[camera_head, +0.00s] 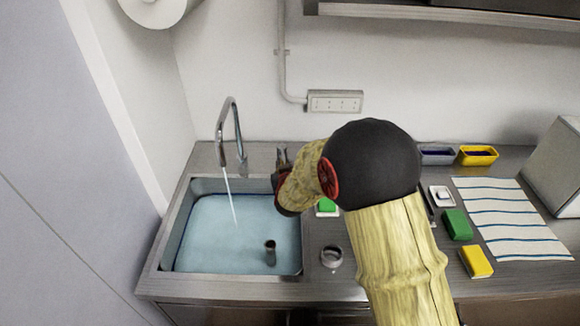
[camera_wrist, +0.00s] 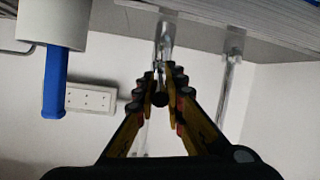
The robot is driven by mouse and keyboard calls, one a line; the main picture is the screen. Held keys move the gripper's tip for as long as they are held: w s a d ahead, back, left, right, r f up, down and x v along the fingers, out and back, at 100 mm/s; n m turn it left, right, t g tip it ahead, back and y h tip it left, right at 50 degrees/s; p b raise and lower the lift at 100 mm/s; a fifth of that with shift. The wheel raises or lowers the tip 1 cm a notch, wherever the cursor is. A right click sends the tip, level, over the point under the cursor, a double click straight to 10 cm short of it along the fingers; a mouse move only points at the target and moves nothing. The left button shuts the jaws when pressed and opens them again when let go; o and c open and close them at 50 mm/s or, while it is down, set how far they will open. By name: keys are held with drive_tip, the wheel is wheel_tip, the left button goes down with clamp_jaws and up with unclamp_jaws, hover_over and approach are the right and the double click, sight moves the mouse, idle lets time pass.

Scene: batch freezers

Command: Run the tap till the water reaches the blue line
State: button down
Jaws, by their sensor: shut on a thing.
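The curved metal tap (camera_head: 233,122) stands behind the sink, and a thin stream of water (camera_head: 230,200) falls from it. The sink (camera_head: 165,232) holds pale blue water (camera_head: 205,235) over its whole floor. A dark upright pipe (camera_head: 270,252) pokes out of the water. My gripper (camera_head: 281,158) is at the sink's back right corner, right of the tap. In the wrist view its fingers (camera_wrist: 163,75) close in on a small dark part with metal behind it; I cannot tell exactly what it is.
A grey round item (camera_head: 331,257) sits on the counter right of the sink. Green (camera_head: 457,225) and yellow (camera_head: 477,261) blocks lie beside a striped cloth (camera_head: 512,220). A yellow tray (camera_head: 478,155) stands at the back. A socket strip (camera_head: 335,101) is on the wall.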

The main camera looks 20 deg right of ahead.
drive_tip(key=shift+w+a+m+g+h+p, duration=0.3)
drive_tip(key=shift+a+m+h+p, duration=0.45)
drive_tip(key=shift+p, duration=0.15)
drive_tip(key=c, duration=1.8)
unclamp_jaws()
drive_tip(key=shift+a, duration=0.1)
drive_tip(key=shift+c, duration=0.2)
drive_tip(key=shift+s, duration=0.1)
drive_tip(key=v, duration=1.1)
drive_tip(key=shift+s+a+r, duration=0.2)
drive_tip(key=shift+s+a, duration=0.05)
